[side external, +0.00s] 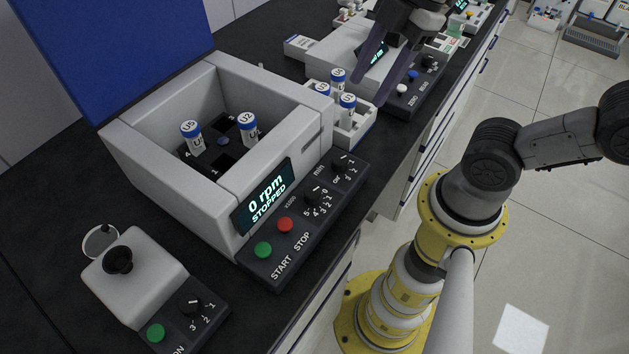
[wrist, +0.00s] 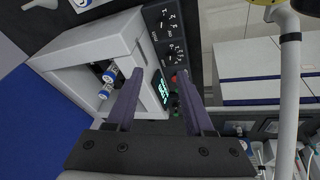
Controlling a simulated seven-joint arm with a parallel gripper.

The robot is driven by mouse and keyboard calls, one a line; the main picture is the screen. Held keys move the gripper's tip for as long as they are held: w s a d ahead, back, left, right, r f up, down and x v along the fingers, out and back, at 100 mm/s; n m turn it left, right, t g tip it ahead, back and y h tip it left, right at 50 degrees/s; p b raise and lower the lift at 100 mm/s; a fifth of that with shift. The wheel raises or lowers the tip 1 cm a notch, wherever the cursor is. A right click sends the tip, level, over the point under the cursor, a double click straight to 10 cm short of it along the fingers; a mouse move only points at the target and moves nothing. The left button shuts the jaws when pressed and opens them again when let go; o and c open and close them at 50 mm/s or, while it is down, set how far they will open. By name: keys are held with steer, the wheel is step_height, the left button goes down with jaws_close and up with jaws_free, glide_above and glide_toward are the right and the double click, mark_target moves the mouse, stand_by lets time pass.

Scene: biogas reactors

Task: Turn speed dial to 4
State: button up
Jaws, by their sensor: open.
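The centrifuge (side external: 215,85) has an open lid and a display (side external: 265,197) reading "0 rpm STOPPED". On its front panel (side external: 300,240) the black speed dial (side external: 313,194), marked x1000 with numbers up to 5, sits beyond the red STOP button (side external: 285,224). Its pointer setting is too small to read. In the wrist view the speed dial (wrist: 178,57) lies ahead of the right fingertip. My gripper (side external: 367,92) is open and empty, raised behind the tube rack, apart from the dial. It also shows in the wrist view (wrist: 158,74).
A second dial (side external: 342,161), marked min, is farther along the panel; the green START button (side external: 263,250) is at its near end. A rack (side external: 353,131) with blue-capped tubes stands behind the centrifuge. A small mixer (side external: 140,270) with its own dial is at front left.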

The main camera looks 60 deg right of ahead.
steer(key=w+a+f+n+g+y, duration=0.2)
steer(key=w+a+f+n, duration=0.1)
steer(key=w+a+n, duration=0.1)
glide_toward(313, 191)
steer(key=shift+g, duration=0.4)
steer(key=x, duration=0.8)
steer(key=shift+w+a+f, duration=0.15)
steer(key=shift+w+f, duration=0.1)
steer(key=shift+w, duration=0.1)
jaws_close()
